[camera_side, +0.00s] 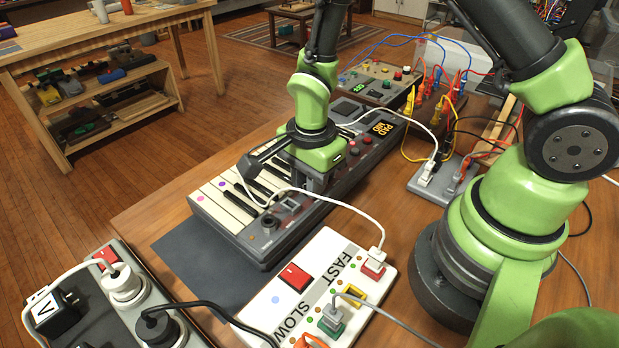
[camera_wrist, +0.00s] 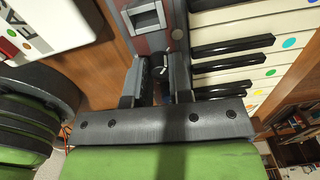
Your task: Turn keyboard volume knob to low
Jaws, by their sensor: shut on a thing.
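The keyboard (camera_side: 232,212) has white and black keys and a dark control strip, and lies on the wooden table. My gripper (camera_side: 314,184) is pointed down at the strip beside the keys. In the wrist view my gripper (camera_wrist: 159,75) has its two dark fingers on either side of a small dark knob (camera_wrist: 160,69) with pale marks, and is shut on it. The fingers and palm hide much of the knob, and its setting cannot be read. In the side view my gripper hides this knob.
A rectangular slot (camera_wrist: 146,18) lies close by on the strip, with another dark knob (camera_side: 270,220) farther along. A white FAST/SLOW panel (camera_side: 330,262) with plugs and a cable stands in front. A power strip (camera_side: 132,290) is at the lower left. A white cable loops near my gripper.

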